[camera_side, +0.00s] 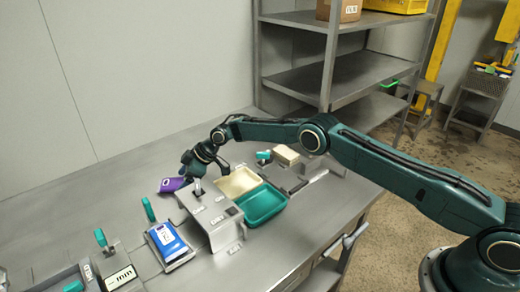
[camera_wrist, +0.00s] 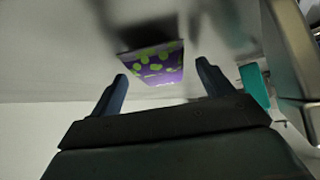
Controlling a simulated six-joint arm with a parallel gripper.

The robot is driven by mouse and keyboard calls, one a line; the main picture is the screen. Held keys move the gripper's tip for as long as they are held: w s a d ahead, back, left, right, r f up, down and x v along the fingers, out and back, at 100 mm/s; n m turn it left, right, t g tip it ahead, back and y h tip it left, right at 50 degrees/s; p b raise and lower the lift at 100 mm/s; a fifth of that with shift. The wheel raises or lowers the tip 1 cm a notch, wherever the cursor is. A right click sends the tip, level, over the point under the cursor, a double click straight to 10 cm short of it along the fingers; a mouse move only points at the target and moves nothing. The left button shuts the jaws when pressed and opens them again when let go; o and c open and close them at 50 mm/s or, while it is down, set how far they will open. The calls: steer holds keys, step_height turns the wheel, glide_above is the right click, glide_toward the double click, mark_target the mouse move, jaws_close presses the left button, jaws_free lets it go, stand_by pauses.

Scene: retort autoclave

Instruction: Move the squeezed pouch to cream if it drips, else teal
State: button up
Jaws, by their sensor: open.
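My gripper (camera_side: 190,170) is open above the bench near this pouch. In the wrist view it shows beyond and between the open fingers, and no contact is visible. A blue and white pouch (camera_side: 168,241) lies on a metal plate in front of the box. The cream tray (camera_side: 227,186) and the teal tray (camera_side: 262,206) sit side by side, right of the box. I cannot make out any drip.
The grey metal box (camera_side: 222,236) stands between the pouches and the trays. Teal handles (camera_side: 148,208) stand up at the left. A small cream block (camera_side: 286,155) is behind the trays. The bench is clear at the far left back. Steel shelving (camera_side: 335,75) stands behind.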

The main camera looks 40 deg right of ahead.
mark_target(182, 181)
steer(key=shift+w+a+f, duration=0.15)
steer(key=shift+a+f, duration=0.1)
steer(key=shift+f, duration=0.05)
stand_by(0.5)
steer(key=c, duration=1.2)
steer(key=shift+r, duration=0.1)
steer(key=shift+r, duration=4.9)
steer(key=shift+d+r, duration=0.1)
steer(key=shift+d, duration=0.05)
